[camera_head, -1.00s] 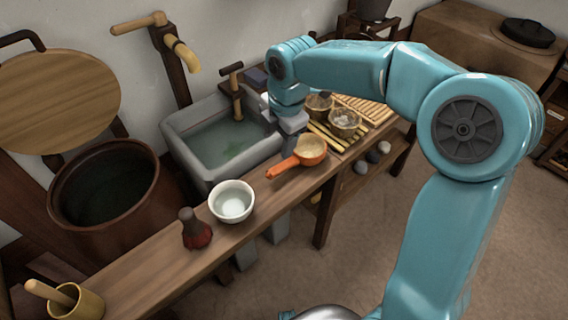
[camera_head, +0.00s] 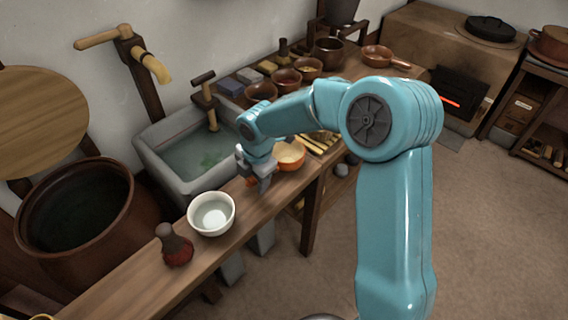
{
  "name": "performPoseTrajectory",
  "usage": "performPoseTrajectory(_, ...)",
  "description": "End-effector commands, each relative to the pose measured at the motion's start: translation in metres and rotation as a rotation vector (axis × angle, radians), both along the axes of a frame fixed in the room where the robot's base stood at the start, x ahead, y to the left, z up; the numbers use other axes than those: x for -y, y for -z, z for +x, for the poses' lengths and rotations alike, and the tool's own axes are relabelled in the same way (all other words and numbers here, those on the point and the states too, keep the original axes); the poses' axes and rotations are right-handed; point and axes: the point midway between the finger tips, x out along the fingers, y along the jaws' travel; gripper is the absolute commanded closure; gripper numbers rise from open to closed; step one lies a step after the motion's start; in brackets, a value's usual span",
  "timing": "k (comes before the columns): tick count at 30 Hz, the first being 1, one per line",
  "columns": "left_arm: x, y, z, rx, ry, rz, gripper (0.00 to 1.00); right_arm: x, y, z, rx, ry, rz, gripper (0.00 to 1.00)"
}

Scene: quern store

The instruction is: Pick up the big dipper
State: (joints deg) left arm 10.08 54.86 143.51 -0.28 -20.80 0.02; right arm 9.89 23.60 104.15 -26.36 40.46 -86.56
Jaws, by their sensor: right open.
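The dipper, with a round orange cup (camera_head: 290,156) and pale inside, sits on the narrow wooden bench in front of the stone basin. In the head view my right gripper (camera_head: 259,184) is over the bench at the dipper's handle end, fingers pointing down. It is open. The gripper hides most of the handle, so I cannot tell whether the fingers are around it or just above it. My right arm covers part of the bench behind the cup. My left gripper is not in view.
The stone basin (camera_head: 160,163) holds water behind the gripper. Several small brown bowls stand behind my arm. A stove (camera_head: 430,55) is at the back right.

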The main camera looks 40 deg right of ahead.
Motion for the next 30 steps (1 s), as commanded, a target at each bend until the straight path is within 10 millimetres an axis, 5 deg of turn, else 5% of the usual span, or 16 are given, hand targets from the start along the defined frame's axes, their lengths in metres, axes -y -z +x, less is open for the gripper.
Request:
performPoseTrajectory(11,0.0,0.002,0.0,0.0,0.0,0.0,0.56,-0.001,0.016,0.004,0.001,0.0,0.0,0.41)
performPoseTrajectory(17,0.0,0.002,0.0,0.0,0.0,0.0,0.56,-0.001,0.016,0.004,0.001,0.0,0.0,1.0)
performPoseTrajectory(30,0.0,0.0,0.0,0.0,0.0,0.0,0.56,-0.001,0.003,0.005,0.004,0.0,-0.002,1.0)
